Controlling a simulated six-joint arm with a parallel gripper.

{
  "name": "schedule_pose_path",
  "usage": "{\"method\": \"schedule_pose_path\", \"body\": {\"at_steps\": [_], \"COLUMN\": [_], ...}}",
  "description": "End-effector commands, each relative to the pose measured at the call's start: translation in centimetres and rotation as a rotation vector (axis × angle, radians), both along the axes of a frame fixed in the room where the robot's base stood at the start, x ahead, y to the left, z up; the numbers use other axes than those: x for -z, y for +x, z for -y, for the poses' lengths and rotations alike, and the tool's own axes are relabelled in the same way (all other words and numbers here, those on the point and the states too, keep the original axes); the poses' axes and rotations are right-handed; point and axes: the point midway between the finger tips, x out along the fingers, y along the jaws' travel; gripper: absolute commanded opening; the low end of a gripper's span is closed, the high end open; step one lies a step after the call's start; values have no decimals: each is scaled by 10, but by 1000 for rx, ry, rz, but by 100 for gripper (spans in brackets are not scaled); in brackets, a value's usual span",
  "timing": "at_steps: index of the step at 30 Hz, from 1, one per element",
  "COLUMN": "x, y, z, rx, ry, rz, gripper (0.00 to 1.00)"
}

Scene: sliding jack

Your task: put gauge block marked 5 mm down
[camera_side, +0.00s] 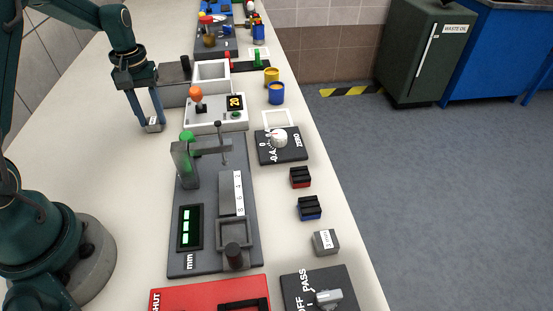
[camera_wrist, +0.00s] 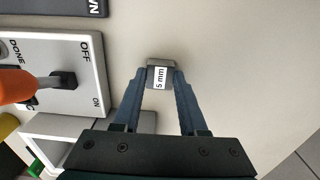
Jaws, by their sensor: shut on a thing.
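My gripper (camera_side: 152,124) is shut on the gauge block marked 5 mm (camera_wrist: 159,76), a small grey block with a white label. In the wrist view the two blue fingers of my gripper (camera_wrist: 160,80) touch it on either side. In the side view the block (camera_side: 154,126) is between the fingertips, low over the bare tabletop left of the white panel with the orange knob. I cannot tell whether it touches the table.
The dark gauge plate (camera_side: 215,215) lies in front. Another grey labelled block (camera_side: 325,242) sits at front right. The tabletop (camera_side: 110,160) left of the plate is clear.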

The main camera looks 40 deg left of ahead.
Motion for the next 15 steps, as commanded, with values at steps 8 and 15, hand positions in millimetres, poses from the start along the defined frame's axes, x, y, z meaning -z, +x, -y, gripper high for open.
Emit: {"method": "schedule_pose_path", "body": {"at_steps": [8,15], "x": [3,3], "y": [0,0], "z": [0,0], "rx": [0,0], "ry": [-1,0], "rz": [-1,0], "gripper": [72,72]}}
